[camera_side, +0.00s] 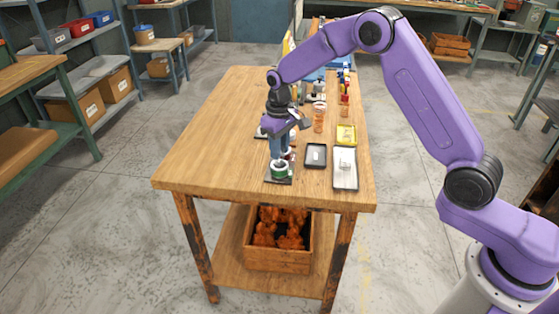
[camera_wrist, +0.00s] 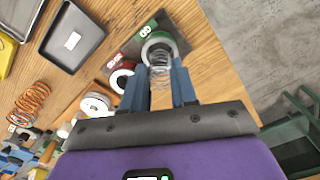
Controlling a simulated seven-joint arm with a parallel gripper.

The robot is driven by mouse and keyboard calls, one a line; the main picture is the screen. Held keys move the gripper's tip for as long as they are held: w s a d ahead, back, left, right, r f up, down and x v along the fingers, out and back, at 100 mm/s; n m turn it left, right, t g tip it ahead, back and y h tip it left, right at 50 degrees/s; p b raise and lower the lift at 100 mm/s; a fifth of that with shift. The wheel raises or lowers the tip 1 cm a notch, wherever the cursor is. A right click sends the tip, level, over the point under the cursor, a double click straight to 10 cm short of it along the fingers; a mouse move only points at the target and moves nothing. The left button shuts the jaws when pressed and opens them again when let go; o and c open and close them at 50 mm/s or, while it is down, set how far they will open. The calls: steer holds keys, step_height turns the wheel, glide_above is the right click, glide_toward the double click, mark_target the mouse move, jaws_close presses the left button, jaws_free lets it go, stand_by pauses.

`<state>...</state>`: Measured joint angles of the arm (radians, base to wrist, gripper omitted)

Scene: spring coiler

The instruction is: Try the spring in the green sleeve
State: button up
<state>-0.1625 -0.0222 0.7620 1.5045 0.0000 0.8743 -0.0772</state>
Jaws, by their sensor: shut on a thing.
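The green sleeve (camera_side: 279,170) stands on a dark square base near the front of the wooden table. In the wrist view its white rim and green side (camera_wrist: 160,44) show just beyond my fingertips. My gripper (camera_side: 280,150) is above the sleeve, pointing down. In the wrist view my blue fingers (camera_wrist: 160,85) are shut on a silver coil spring (camera_wrist: 160,70). The spring's far end overlaps the sleeve's opening; I cannot tell how deep it reaches. A red sleeve (camera_wrist: 121,77) stands beside the green one, and a white sleeve (camera_wrist: 97,104) is nearer the gripper body.
Copper coils (camera_wrist: 30,103) stand farther back on the table. The table's left part (camera_side: 215,150) is clear.

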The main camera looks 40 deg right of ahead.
steer(key=shift+r, duration=1.5)
